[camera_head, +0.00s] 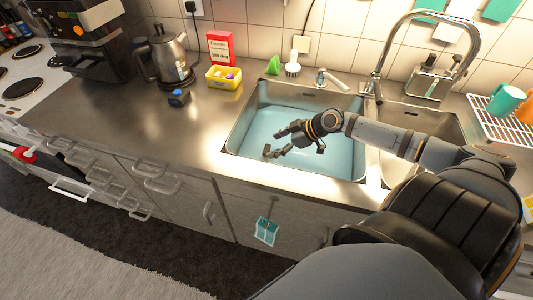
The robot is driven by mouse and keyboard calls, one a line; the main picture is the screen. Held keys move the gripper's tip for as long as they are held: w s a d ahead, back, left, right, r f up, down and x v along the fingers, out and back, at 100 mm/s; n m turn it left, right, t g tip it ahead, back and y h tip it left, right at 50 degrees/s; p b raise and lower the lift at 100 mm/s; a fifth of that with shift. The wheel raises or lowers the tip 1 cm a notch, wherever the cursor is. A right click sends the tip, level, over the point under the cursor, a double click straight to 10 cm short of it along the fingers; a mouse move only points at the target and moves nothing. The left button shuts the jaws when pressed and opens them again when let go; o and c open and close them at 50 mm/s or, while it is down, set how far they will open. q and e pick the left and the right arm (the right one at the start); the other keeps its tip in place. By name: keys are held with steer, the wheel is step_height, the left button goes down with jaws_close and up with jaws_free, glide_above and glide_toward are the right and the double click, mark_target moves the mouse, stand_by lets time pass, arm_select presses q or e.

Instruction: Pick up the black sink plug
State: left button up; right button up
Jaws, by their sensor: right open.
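My right arm comes in from the right and reaches over the left sink basin (340,150), which looks filled with pale blue water. My right gripper (272,143) is over this basin with its fingers spread apart and nothing visible between them. I cannot make out the black sink plug; the gripper and arm cover part of the basin. My left gripper is not in view.
A chrome tap (378,70) stands behind the basins. A white brush (292,66) and a yellow box (223,78) are along the back. A kettle (168,58) and a small blue object (178,97) stand left. A wire rack (500,120) holds cups. The front-left counter is clear.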

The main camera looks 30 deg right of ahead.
mark_target(267, 149)
steer(key=shift+a+f, duration=0.15)
steer(key=b+x, duration=0.2)
steer(key=x, duration=0.2)
steer(key=shift+w+f, duration=0.1)
steer(key=shift+f, duration=0.15)
steer(key=shift+w+a+f, duration=0.1)
steer(key=shift+f, duration=0.05)
steer(key=c, duration=1.2)
steer(key=shift+c, duration=0.2)
step_height(267, 149, up, 10)
steer(key=shift+r+p, duration=0.1)
steer(key=shift+p, duration=0.65)
